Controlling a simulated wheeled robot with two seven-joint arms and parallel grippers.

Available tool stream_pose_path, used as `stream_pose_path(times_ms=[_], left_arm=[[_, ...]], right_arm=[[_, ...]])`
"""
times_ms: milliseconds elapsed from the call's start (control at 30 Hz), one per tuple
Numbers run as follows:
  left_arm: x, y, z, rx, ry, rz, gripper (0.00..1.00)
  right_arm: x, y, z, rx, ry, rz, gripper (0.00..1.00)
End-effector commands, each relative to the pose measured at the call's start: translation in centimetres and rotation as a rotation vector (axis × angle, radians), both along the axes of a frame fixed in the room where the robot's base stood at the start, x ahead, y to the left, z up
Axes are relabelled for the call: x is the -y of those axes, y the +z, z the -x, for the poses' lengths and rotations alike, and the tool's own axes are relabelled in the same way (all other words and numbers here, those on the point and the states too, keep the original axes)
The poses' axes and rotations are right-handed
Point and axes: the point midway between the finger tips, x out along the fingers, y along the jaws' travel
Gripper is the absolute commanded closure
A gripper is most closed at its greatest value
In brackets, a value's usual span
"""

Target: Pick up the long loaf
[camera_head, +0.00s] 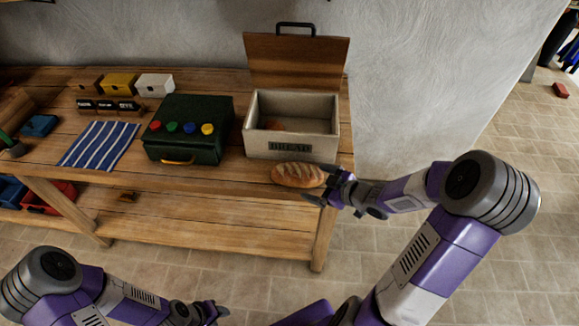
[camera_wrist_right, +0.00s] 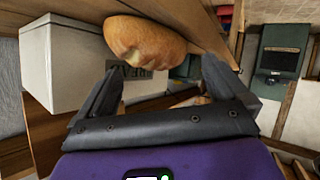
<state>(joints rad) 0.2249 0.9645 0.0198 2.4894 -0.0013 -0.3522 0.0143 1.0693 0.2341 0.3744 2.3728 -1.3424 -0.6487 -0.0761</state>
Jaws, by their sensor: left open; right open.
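The long loaf (camera_head: 298,175) is brown with pale score marks and lies at the front edge of the wooden table, in front of the bread box. My right gripper (camera_head: 322,186) is open at the loaf's right end. In the right wrist view the loaf (camera_wrist_right: 145,42) shows beyond the fingertips of my open right gripper (camera_wrist_right: 163,80), closer to the left finger. I cannot tell whether a finger touches it. My left gripper (camera_head: 218,310) is low at the bottom of the head view, away from the table, open and empty.
The bread box (camera_head: 291,148), its wooden lid (camera_head: 296,62) raised, stands behind the loaf; something orange lies inside. A dark green case (camera_head: 188,145) with coloured knobs and a striped cloth (camera_head: 100,145) are further left. The table's front edge (camera_head: 240,186) is close below the loaf.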

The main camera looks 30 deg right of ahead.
Motion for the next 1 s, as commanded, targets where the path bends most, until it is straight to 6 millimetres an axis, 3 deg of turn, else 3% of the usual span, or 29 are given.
stream_pose_path(times_ms=[167,700,1000], left_arm=[[0.0,-0.8,0.1,-0.002,-0.001,0.000,0.57],[0.0,-4.4,0.1,-0.002,-0.001,0.000,0.57],[0.0,-4.4,0.1,-0.001,0.000,0.000,0.57]], right_arm=[[0.5,0.1,-0.2,0.025,0.030,0.053,0.00],[-1.9,-2.4,-5.8,0.025,0.030,0.050,0.00],[-2.0,-2.3,-6.1,0.023,0.029,0.051,0.03]])
